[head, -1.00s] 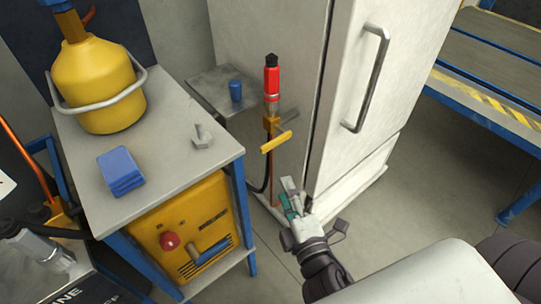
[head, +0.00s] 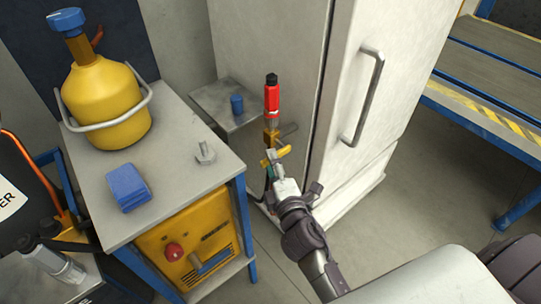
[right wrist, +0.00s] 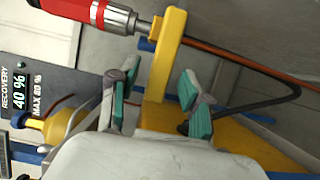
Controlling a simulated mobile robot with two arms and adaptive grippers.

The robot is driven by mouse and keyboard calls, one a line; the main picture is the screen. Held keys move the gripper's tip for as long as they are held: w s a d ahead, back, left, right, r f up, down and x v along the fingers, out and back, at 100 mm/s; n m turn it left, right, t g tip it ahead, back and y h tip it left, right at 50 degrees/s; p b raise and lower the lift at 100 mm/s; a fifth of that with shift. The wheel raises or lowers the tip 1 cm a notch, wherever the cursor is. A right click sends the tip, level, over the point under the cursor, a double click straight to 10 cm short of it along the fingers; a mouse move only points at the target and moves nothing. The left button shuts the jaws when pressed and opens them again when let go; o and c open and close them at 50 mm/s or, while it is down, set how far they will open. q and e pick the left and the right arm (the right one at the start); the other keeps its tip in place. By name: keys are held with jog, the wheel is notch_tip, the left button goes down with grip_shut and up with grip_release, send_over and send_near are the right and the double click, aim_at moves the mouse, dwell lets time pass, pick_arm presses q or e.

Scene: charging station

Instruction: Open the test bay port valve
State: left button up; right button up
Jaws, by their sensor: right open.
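The port valve has a yellow lever handle (head: 281,151) on a brass body (head: 270,137), below a red coupling (head: 272,98) at the side of the white cabinet. In the right wrist view the yellow handle (right wrist: 168,50) hangs down, its lower end between my finger pads. My right gripper (head: 271,161) is open at the handle, with teal pads on either side of it; the right wrist view also shows the gripper (right wrist: 160,78). Whether a pad touches the handle I cannot tell. In the head view the fingers partly hide the handle. My left gripper is not in view.
The white cabinet (head: 290,50) with its door handle (head: 366,95) stands right behind my right arm. A table (head: 181,185) at left bears a yellow cylinder (head: 105,105), a blue block (head: 128,188) and a metal fitting (head: 205,153). A dark hose (right wrist: 262,103) runs near the valve.

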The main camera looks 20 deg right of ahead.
jog(key=shift+w, duration=0.9)
jog(key=shift+c, duration=0.2)
grip_shut()
